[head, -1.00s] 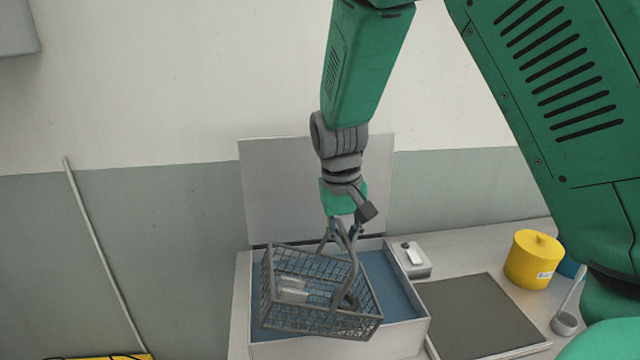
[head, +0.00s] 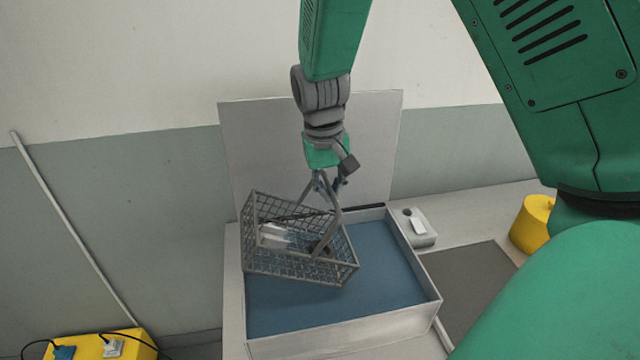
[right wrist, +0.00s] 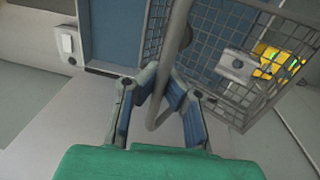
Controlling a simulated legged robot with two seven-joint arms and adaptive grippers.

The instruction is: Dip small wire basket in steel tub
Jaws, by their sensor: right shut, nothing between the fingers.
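The small wire basket (head: 257,263) hangs tilted over the left part of the steel tub (head: 360,335), which holds blue liquid. Light metallic parts and a dark round piece lie inside the basket. My right gripper (head: 327,187) is above the basket, at the top of its raised handle. In the right wrist view, the handle's grey bar passes at the fingertips of the gripper (right wrist: 162,90), and the basket mesh (right wrist: 228,60) is beyond. The fingers are shut with nothing gripped between them; how the handle rests on them is unclear. My left gripper is out of view.
The tub's raised lid (head: 250,140) stands behind the basket. A small control box (head: 418,236) sits right of the tub beside a dark mat (head: 465,275). A yellow container (head: 530,225) is further right. A yellow box with plugs (head: 130,345) is low at left.

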